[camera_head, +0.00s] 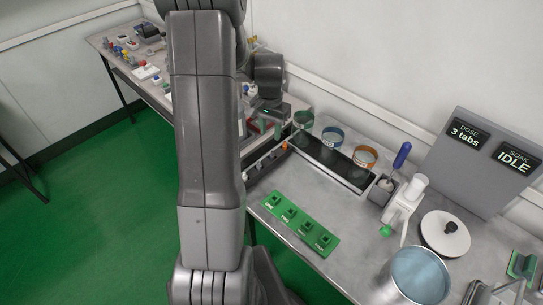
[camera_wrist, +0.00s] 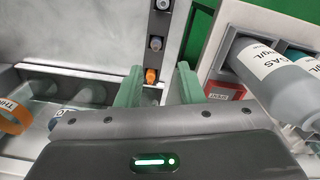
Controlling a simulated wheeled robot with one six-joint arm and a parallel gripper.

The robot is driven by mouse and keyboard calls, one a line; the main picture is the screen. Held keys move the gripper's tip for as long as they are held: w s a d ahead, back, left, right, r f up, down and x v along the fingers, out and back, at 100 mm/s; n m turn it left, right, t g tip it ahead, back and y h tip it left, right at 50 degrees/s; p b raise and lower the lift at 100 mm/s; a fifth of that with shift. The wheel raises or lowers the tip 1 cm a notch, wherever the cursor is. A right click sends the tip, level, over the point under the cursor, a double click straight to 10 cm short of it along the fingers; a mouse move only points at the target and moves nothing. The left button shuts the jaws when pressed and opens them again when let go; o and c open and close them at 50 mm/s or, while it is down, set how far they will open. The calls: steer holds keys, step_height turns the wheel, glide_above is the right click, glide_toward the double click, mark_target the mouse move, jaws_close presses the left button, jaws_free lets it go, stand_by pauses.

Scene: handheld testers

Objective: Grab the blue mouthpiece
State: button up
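My gripper (camera_head: 271,124) is over the left end of the bench, close to a narrow dark rack (camera_head: 266,160). In the wrist view my gripper (camera_wrist: 160,70) has its two green fingers apart, with an orange piece (camera_wrist: 151,75) showing in the gap between them. I cannot tell how far below the fingertips it is. Neither is clearly blue, so I cannot tell which is the blue mouthpiece. The gripper holds nothing that I can see.
Green, blue and orange labelled cups (camera_head: 332,137) stand along a dark tray. A green slotted plate (camera_head: 300,224), metal pot (camera_head: 418,275) and grey display panel (camera_head: 480,165) occupy the bench.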

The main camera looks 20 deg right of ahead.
mark_target(272, 152)
step_height(272, 152, down, 3)
steer(key=shift+r, duration=0.1)
steer(key=shift+s+d+f+p, duration=0.15)
steer(key=shift+f+p, duration=0.15)
steer(key=shift+f, duration=1.05)
steer(key=shift+s+d+f+p, duration=0.1)
steer(key=shift+f+p, duration=0.15)
steer(key=shift+f, duration=1.1)
jaws_close()
